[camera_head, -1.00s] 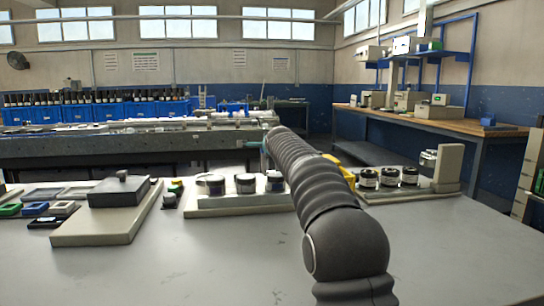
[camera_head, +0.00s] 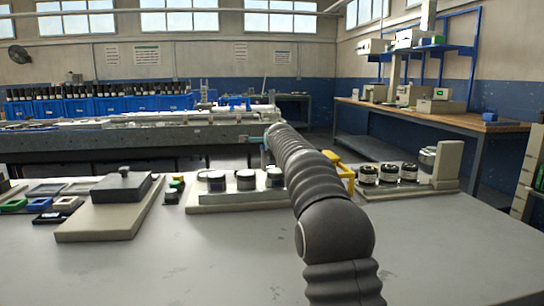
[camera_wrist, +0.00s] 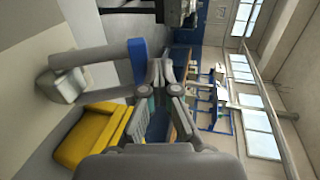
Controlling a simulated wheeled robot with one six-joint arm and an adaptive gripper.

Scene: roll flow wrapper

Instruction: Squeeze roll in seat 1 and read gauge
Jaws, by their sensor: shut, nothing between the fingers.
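Three dark rolls with pale bands (camera_head: 246,180) stand in a row on a pale board (camera_head: 230,201) left of my arm in the head view. Three more dark rolls (camera_head: 389,174) stand on a second board (camera_head: 425,188) to the right, beside an upright pale block (camera_head: 448,162). I cannot tell which place is seat 1, and I cannot make out a gauge reading. My gripper (camera_wrist: 166,72) is shut and empty in the wrist view, held in the air. In the head view my arm hides most of it. No roll is between its fingers.
A yellow object (camera_wrist: 90,135) is close to my gripper in the wrist view, with a grey bar ending in a blue block (camera_wrist: 137,62) beyond it. A dark block on a grey plate (camera_head: 105,215) stands at the left. The front of the table is clear.

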